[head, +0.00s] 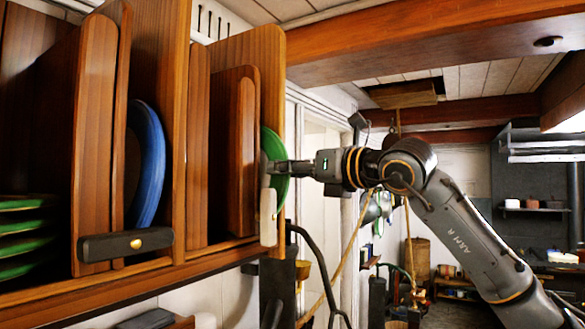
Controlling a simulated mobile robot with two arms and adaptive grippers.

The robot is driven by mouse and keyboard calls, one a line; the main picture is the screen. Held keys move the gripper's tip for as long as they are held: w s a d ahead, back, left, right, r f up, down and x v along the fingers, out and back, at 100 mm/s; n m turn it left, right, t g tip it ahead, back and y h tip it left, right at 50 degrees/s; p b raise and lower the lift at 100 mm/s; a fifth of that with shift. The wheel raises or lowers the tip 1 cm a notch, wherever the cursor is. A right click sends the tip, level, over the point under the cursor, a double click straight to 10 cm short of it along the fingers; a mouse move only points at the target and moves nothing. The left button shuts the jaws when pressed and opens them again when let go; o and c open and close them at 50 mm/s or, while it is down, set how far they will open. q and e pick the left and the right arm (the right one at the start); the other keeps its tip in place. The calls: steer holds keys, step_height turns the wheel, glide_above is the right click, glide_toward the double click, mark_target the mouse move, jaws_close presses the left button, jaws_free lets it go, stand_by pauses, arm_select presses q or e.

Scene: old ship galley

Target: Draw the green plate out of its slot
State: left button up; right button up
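The green plate (271,147) stands upright in the right-hand slot of the wooden plate rack (190,259), seen nearly edge-on at the slot's front. My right gripper (277,168) comes in from the right, level with the plate's middle. A grey finger overlaps the plate's front rim. The other finger is hidden, so I cannot tell whether the gripper grips the plate. A pale upright piece (268,217) is just below the finger at the slot's front. My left gripper is not in view.
Several green plates (25,237) lie stacked at far left. A wooden ceiling beam (430,40) runs above my arm.

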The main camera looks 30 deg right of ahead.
jaws_close()
steer(key=shift+r+p, duration=0.9)
steer(key=shift+r, duration=0.4)
steer(key=w+d+b+v, duration=0.1)
steer(key=d+b+v, duration=0.2)
steer(key=v, duration=1.8)
steer(key=shift+d, duration=0.8)
stand_by(0.6)
steer(key=shift+f, duration=0.1)
